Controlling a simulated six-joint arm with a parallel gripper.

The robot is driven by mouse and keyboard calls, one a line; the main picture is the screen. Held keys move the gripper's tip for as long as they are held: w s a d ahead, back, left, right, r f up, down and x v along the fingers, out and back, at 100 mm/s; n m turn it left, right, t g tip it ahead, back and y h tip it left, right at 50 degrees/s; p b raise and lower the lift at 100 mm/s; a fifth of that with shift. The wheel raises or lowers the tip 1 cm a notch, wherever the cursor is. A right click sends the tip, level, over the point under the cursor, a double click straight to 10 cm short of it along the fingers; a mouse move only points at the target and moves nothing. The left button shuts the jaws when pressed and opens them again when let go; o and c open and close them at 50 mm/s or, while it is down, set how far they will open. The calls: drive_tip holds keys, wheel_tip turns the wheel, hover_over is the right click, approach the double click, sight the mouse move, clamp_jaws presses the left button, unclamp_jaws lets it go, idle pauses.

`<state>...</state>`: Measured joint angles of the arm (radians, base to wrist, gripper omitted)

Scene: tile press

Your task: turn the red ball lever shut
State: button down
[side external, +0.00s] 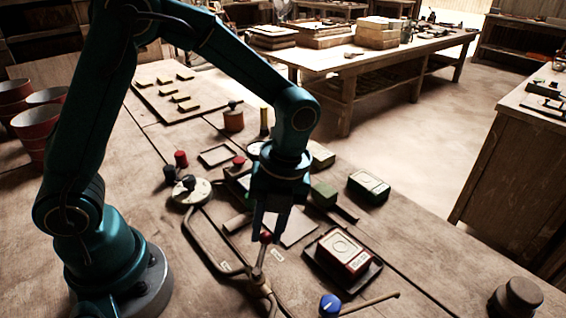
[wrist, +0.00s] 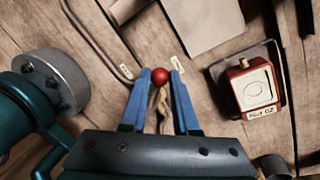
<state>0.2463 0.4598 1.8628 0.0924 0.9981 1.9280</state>
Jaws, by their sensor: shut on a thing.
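The red ball (side external: 266,237) tops a lever (side external: 258,262) that rises from bent pipework on the bench. My gripper (side external: 270,231) points down at it with blue fingers on either side, shut on the ball. In the wrist view the red ball (wrist: 160,76) sits between the fingertips of my gripper (wrist: 160,78), with the lever (wrist: 161,105) running back from it toward my gripper's body. The lower end of the lever is partly hidden among the pipes.
A red tin (side external: 343,253) on a dark tray stands right of the lever, also in the wrist view (wrist: 254,88). A blue knob (side external: 330,305) is at the front.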

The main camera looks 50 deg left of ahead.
drive_tip(key=d+m, duration=0.1)
drive_tip(key=m, duration=0.1)
drive_tip(key=w+d+m, duration=0.1)
drive_tip(key=m, duration=0.1)
drive_tip(key=shift+d+m+t+y, duration=0.2)
drive_tip(key=shift+m+t+y, duration=0.1)
drive_tip(key=shift+t, duration=0.1)
drive_tip(key=shift+w+d+m+t, duration=0.15)
drive_tip(key=shift+d+m, duration=0.35)
drive_tip(key=shift+m, duration=0.4)
drive_tip(key=shift+d+m+t, duration=0.15)
drive_tip(key=shift+d+m, duration=0.35)
drive_tip(key=shift+m, duration=0.4)
drive_tip(key=c, duration=0.7)
unclamp_jaws()
drive_tip(key=r, duration=0.2)
drive_tip(key=d+r, duration=0.1)
drive_tip(key=r, duration=0.2)
drive_tip(key=shift+w, duration=0.1)
